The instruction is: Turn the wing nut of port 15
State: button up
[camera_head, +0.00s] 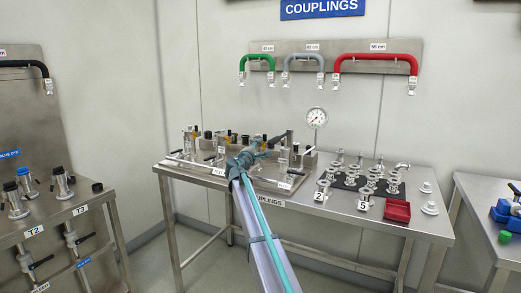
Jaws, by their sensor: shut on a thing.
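My gripper (246,156) is over the middle of the steel port fixture (268,182) on the central table. It is small and dark here, and its fingertips are hard to make out. It is shut on a small part at the ports. The gripper and my arm hide that part, so I cannot tell its shape or confirm that it is the wing nut of port 15. Clear cylindrical ports stand to the left and right of the gripper. Small white labels sit on the fixture, but the number 15 is not readable.
A pressure gauge (316,118) rises behind. Green, grey and red hoses (375,57) hang on the wall. A side table (62,218) with valves stands left.

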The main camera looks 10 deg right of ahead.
jog(key=o, duration=1.2)
jog(key=shift+c, duration=0.2)
jog(key=v, duration=1.2)
jog(key=shift+r, duration=0.1)
